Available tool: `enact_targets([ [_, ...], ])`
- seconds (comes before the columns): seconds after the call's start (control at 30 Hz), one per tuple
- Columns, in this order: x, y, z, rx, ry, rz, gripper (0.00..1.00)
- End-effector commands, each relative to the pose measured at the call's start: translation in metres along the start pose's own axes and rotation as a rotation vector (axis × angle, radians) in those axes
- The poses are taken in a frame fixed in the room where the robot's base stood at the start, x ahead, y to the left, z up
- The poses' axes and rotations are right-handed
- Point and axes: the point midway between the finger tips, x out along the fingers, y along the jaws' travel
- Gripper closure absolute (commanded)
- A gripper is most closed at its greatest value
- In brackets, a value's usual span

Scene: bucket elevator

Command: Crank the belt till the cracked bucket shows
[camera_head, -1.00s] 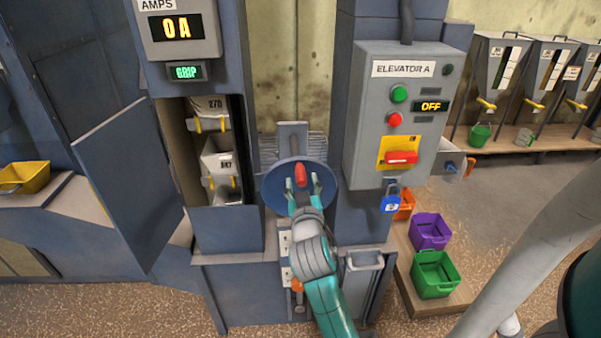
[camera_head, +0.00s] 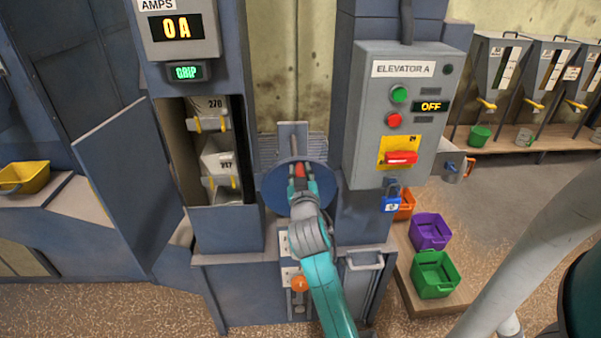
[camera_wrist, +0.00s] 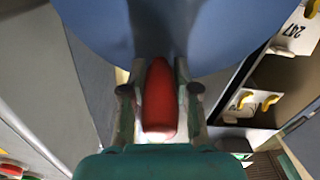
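The blue crank wheel (camera_head: 275,187) stands between the two elevator columns, with a red handle (camera_head: 300,170) on its face. My gripper (camera_head: 301,180) is at the handle, with one finger on each side. In the wrist view the red handle (camera_wrist: 160,98) sits between the fingers (camera_wrist: 160,105), which look closed on it. The blue wheel (camera_wrist: 210,30) fills the top there. Through the open hatch on the left column, an upper bucket (camera_head: 208,115) labelled 270 and a lower bucket (camera_head: 218,165) show, with yellow fittings. I see no crack on either; other buckets are hidden.
The hatch door (camera_head: 130,180) hangs open at the left. The control box (camera_head: 395,120) reads OFF, with a red switch handle (camera_head: 401,157) and blue padlock (camera_head: 391,200). The ammeter (camera_head: 177,27) reads 0A. Purple (camera_head: 430,231) and green (camera_head: 435,274) bins stand on the right.

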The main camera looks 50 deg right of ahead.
Motion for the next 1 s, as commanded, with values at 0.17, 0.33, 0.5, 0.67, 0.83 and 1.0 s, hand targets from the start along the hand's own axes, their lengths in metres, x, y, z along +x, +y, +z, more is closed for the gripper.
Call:
enact_targets([
  [0.17,0.0,0.0,0.0,-0.001,0.0,0.0,1.0],
  [0.33,0.0,-0.002,0.0,-0.021,-0.001,0.0,1.0],
  [0.5,0.0,-0.009,-0.001,-0.089,-0.001,-0.001,1.0],
  [0.67,0.0,-0.02,-0.001,-0.201,-0.002,-0.003,1.0],
  [0.83,0.0,-0.034,0.0,-0.356,-0.001,-0.004,1.0],
  [1.0,0.0,-0.049,0.004,-0.518,-0.001,-0.004,1.0],
])
